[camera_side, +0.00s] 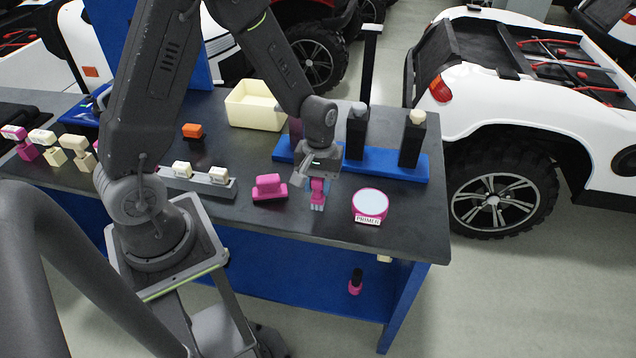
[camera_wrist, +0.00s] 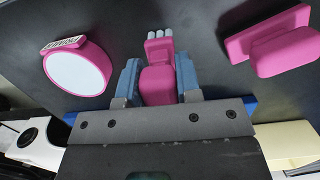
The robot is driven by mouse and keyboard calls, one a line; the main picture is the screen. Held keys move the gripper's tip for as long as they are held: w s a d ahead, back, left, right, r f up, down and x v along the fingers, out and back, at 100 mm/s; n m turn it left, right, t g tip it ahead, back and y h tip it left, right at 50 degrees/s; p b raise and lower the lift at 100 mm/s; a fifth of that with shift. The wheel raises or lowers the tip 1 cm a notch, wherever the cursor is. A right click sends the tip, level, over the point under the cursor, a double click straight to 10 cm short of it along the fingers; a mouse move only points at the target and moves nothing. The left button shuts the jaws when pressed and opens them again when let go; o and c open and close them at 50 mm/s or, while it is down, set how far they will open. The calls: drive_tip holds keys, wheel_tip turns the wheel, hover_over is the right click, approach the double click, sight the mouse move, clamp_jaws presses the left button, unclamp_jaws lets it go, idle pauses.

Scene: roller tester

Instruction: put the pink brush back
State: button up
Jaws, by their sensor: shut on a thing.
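The pink brush (camera_side: 317,195) is between the fingers of my gripper (camera_side: 318,184), its pale bristles pointing down over the front part of the bench. In the wrist view, the blue-grey fingers of my gripper (camera_wrist: 160,82) are shut on either side of the pink brush handle (camera_wrist: 158,86). I cannot tell whether the bristles touch the bench. A blue rack (camera_side: 390,169) behind my gripper carries dark upright holders, two with pale tops; a mauve one (camera_side: 295,129) at its left end is partly hidden by my arm.
A round pink dish labelled PRIMER (camera_side: 369,205) is right of the brush. A pink block on a plate (camera_side: 268,188) is left of it. A cream bin (camera_side: 254,107) stands behind. A grey tray (camera_side: 207,184) holds two cream blocks. Dark bench top (camera_side: 420,220) is clear at right.

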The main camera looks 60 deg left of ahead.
drive_tip(key=shift+f, duration=0.15)
drive_tip(key=o, duration=1)
drive_tip(key=r, duration=0.8)
drive_tip(key=w+a+r, duration=0.1)
drive_tip(key=r, duration=0.3)
drive_tip(key=s+d+r+m+t, duration=0.2)
drive_tip(key=s+r+m+t, duration=0.1)
drive_tip(key=s+r, duration=0.3)
drive_tip(key=s+d+r+m+t+y, duration=0.1)
drive_tip(key=s+d+r+m+t, duration=0.2)
drive_tip(key=s+r+m, duration=0.3)
drive_tip(key=shift+s+d+r+t, duration=0.35)
drive_tip(key=shift+s+r, duration=0.15)
drive_tip(key=shift+s, duration=0.7)
